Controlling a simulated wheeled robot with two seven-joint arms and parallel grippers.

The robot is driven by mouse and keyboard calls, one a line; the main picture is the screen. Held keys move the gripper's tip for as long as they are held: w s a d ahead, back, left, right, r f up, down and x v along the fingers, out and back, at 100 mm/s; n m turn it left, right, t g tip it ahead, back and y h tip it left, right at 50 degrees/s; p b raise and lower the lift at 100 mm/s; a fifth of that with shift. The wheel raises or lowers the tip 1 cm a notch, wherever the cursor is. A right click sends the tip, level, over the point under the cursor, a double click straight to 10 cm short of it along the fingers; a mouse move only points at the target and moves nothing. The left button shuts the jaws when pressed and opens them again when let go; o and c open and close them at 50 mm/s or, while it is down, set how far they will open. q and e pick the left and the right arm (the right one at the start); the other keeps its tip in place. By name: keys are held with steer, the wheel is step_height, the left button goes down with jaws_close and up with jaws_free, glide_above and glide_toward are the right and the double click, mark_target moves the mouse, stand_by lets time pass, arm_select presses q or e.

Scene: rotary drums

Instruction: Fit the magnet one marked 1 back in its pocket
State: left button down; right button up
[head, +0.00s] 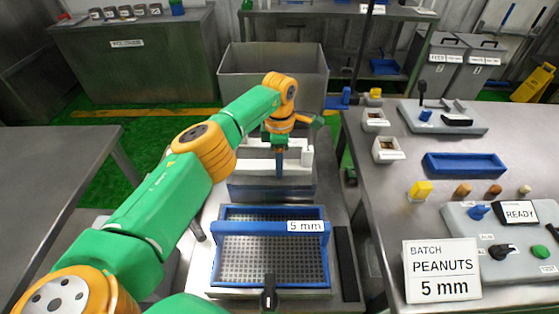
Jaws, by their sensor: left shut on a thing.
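My left gripper (279,172) points down over the white housing (251,166) behind the blue-framed screen. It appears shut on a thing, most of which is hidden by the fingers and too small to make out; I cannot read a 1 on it. The white housing has raised walls and gaps between them, and the gripper's tip is in or just above one of these. I cannot tell whether the held thing touches the pocket. My right gripper is not in view.
The blue sieve frame (222,262) labelled 5 mm stands in front of the housing. A grey bin (240,75) is behind. The right table holds a blue tray (465,165), a control panel (500,245) and a PEANUTS sign (441,270). The left table (50,190) is bare.

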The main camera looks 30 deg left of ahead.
arm_select(q)
steer(key=shift+c, duration=1.7)
jaws_free()
step_height(320, 180, up, 7)
steer(key=shift+r+b, duration=0.1)
steer(key=shift+b, duration=0.4)
